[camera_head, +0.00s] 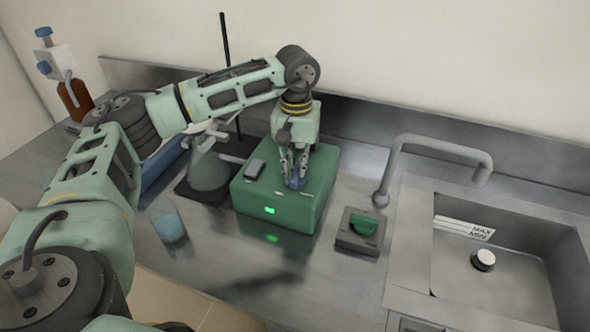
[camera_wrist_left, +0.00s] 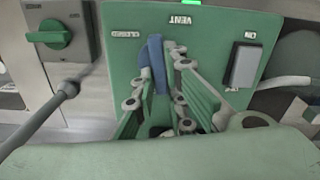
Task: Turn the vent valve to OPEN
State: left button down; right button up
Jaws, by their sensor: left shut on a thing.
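The green box (camera_head: 325,165) stands on the steel bench, with the blue vent valve handle (camera_head: 296,184) on its top. My left gripper (camera_head: 292,174) points down onto the handle and is shut on it. In the left wrist view the blue handle (camera_wrist_left: 155,62) stands between the fingers of my left gripper (camera_wrist_left: 160,85), its visible end beside the upside-down CLOSED label (camera_wrist_left: 128,33). A VENT label (camera_wrist_left: 180,20) is near it. The handle's lower part is hidden by the fingers, and I cannot read an OPEN label. My right gripper is not in view.
A grey rocker switch (camera_head: 255,168) sits on the box, and a green light (camera_head: 269,210) glows on its front. A green knob on a grey block (camera_head: 361,228) stands to the right, then a tap (camera_head: 430,145) and sink. A flask (camera_head: 207,170) stands left.

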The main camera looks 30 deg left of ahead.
aim_at(297, 169)
pick_arm(q)
jog(key=shift+d+m+b, duration=0.1)
jog(key=shift+m+b, duration=0.25)
jog(key=shift+m, duration=0.55)
jog(key=c, duration=1.8)
grip_release()
notch_tip(297, 169, up, 12)
